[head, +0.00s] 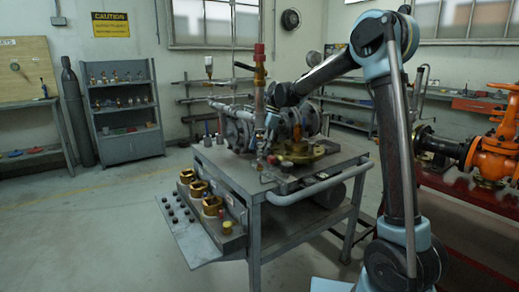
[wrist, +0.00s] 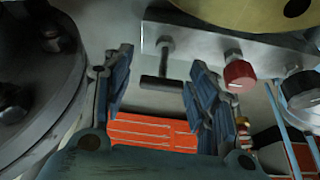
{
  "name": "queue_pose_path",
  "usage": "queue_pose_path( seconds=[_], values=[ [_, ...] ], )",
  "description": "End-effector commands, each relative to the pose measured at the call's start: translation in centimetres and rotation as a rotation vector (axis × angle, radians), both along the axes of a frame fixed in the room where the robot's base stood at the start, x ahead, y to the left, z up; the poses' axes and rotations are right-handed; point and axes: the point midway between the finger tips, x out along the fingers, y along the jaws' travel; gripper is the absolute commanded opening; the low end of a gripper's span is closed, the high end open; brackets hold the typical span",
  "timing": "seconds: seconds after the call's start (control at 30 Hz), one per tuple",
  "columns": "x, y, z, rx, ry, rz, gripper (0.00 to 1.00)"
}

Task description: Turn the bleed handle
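A dark T-shaped handle (wrist: 162,82), which looks like the bleed handle, hangs on a short stem from a pale metal block (wrist: 205,50) in the wrist view. My gripper (wrist: 160,60) is open, with one blue-grey finger on each side of the handle. The crossbar lies between the fingers, and I see a gap on both sides; the depth between them is hard to tell. In the head view my arm reaches over the bench to the valve assembly (head: 240,128). The fingers and the handle cannot be made out there.
A large bolted flange (wrist: 40,75) is close on the left. A brass flange (wrist: 262,12) is above. The steel bench (head: 225,165) carries the assembly; floor is clear at left.

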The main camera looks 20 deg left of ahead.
Motion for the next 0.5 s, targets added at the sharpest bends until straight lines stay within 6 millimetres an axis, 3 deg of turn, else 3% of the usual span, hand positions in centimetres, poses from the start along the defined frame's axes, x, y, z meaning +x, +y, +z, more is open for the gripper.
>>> queue_pose_path(
  seconds=[0.33,0.5],
  values=[
    [-0.2,0.0,0.2,0.001,0.003,0.003,0.57],
    [0.3,-0.4,1.8,0.001,0.004,0.003,0.57]
  ],
)
